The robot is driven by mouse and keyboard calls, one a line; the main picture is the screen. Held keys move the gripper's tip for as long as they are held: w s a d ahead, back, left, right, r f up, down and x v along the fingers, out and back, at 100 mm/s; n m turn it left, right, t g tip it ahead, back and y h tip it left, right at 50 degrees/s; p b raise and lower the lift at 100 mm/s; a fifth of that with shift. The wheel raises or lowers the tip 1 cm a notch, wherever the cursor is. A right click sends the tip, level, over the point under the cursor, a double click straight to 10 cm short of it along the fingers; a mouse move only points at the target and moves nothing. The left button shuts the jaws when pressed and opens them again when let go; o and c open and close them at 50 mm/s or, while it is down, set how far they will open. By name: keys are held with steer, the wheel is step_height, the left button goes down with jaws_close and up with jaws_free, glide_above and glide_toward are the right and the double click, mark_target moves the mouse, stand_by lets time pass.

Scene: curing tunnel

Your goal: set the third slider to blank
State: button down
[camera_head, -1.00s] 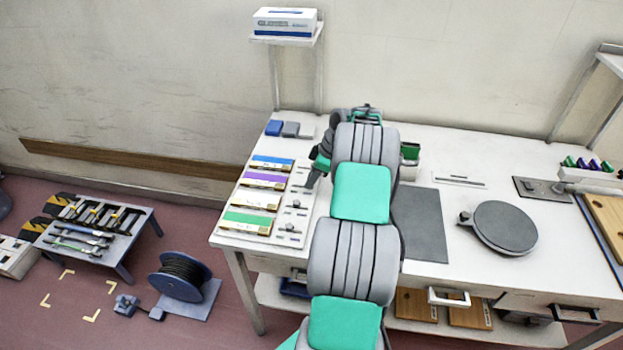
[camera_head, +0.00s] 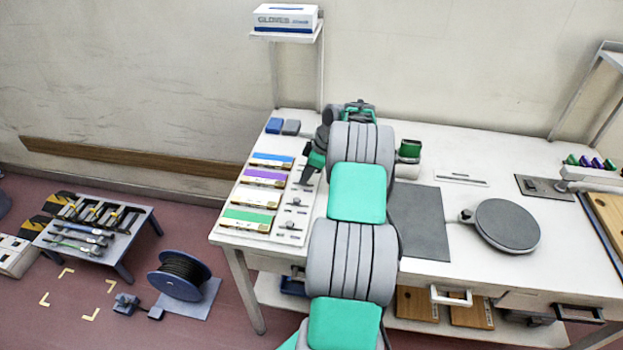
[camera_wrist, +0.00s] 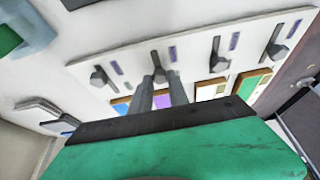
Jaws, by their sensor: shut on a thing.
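A white slider panel (camera_wrist: 200,40) carries several dark knobs in a row, each beside a small purple mark. In the head view the panel (camera_head: 296,200) lies on the left of the table, partly hidden by my arm. In the wrist view my gripper (camera_wrist: 164,80) is shut on the slider knob (camera_wrist: 157,66) that is second from the left and third from the right. Other knobs stand to its left (camera_wrist: 98,77) and right (camera_wrist: 218,63). In the head view my gripper (camera_head: 306,177) reaches down at the panel. The knob's exact setting cannot be read.
Blue (camera_head: 272,160), purple (camera_head: 265,177), cream (camera_head: 258,197) and green (camera_head: 247,219) labelled blocks line the panel's left side. Small blue (camera_head: 273,126) and grey (camera_head: 291,127) boxes sit behind. A dark mat (camera_head: 420,222) and a round grey plate (camera_head: 507,225) lie to the right.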

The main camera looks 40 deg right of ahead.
steer(key=shift+w, duration=0.1)
steer(key=c, duration=1.3)
jaws_free()
steer(key=shift+o, duration=0.2)
steer(key=shift+r, duration=0.1)
steer(key=v, duration=0.7)
steer(key=shift+s+r+b, duration=0.3)
